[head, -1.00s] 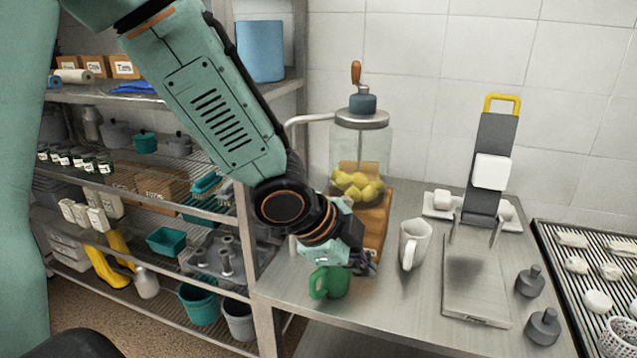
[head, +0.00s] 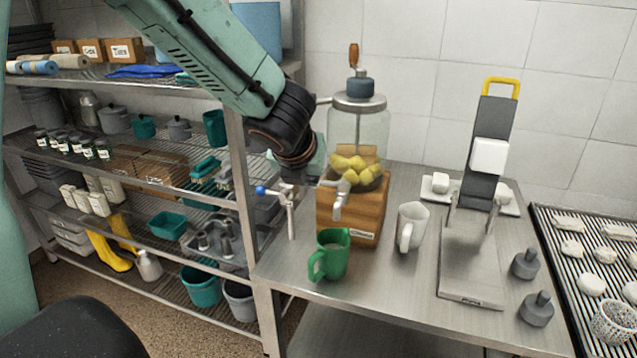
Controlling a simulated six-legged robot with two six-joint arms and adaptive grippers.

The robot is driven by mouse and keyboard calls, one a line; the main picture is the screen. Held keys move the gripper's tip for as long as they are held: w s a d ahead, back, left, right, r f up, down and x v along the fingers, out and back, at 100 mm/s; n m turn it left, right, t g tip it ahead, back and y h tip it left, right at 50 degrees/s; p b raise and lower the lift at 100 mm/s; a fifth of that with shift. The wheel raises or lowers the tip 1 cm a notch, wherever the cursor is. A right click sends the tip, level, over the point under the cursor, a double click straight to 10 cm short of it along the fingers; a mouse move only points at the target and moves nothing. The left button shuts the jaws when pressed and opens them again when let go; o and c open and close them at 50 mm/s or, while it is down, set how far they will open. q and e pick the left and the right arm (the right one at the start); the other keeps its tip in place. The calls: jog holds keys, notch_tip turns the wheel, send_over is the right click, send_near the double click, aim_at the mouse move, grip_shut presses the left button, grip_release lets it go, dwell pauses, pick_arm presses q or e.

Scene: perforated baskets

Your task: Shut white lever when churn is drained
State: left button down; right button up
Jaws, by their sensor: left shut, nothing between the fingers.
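The churn is a glass jar (head: 345,130) with a metal lid and a crank on a wooden base (head: 365,215). Yellow lumps (head: 355,165) lie low in the jar; I see no clear liquid level. A pale spigot (head: 340,200) with a light lever-like top (head: 342,185) sticks out at the front of the base; its exact position is hard to read. A green mug (head: 330,255) stands below the spigot. My left gripper (head: 302,178) is shut and empty, left of the churn, apart from the mug, its fingertips partly hidden. My right gripper is out of view.
A pale tap with a blue knob (head: 261,190) stands left of the churn, close under my left gripper. A white jug (head: 411,226) stands right of the base. A grey stand with a yellow handle (head: 491,150) and dark weights (head: 525,264) are further right. Shelves (head: 130,175) are at left.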

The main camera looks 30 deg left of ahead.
aim_at(320, 182)
pick_arm(q)
jog(key=w+a+f, duration=0.3)
jog(key=w+f, duration=0.2)
jog(key=w, duration=0.2)
jog(key=shift+p, duration=0.35)
jog(key=shift+w+a, duration=0.3)
jog(key=shift+w, duration=0.35)
jog(key=shift+s+d, duration=0.1)
jog(key=shift+s, duration=0.05)
